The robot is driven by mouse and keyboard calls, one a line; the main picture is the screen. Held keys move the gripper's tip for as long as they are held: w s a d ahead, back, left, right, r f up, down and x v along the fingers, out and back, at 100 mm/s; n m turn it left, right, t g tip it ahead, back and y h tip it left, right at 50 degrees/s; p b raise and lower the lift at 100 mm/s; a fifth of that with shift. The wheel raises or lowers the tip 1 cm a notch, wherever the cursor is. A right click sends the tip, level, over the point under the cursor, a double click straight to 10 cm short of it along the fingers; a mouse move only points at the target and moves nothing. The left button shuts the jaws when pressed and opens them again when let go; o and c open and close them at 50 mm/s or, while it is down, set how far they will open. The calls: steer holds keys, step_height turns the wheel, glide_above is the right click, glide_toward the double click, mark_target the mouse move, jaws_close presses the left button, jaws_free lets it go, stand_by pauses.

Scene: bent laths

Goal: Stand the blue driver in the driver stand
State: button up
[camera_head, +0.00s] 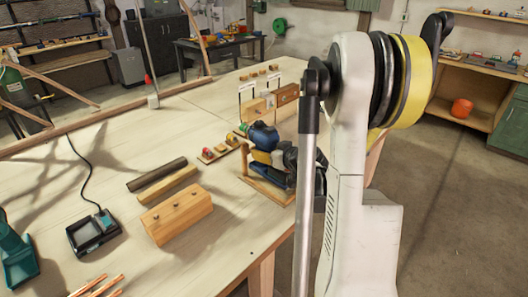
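A blue, rounded tool body (263,136), likely the blue driver, shows near the right edge of the workbench. A wooden stand (268,189) with a flat base and an upright post at its left is just below it, likely the driver stand. My gripper (283,158) is dark and is right at the blue body and over the stand, partly behind my arm. Its fingers overlap with blue and yellow parts, so I cannot tell whether they grip the driver. Whether the driver rests in the stand is also hidden.
On the workbench (110,180) lie a wooden block with holes (178,214), two bars (163,180), a dark charger-like device with a cable (93,232), a teal tool (17,255) and copper rods (97,287). Small wooden racks (285,94) stand behind. The bench's middle left is clear.

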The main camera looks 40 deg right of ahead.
mark_target(283, 175)
steer(key=shift+f+b, duration=2)
steer(key=shift+f, duration=0.1)
stand_by(1.1)
steer(key=o, duration=1.4)
steer(key=v, duration=1.2)
steer(key=shift+a, duration=0.1)
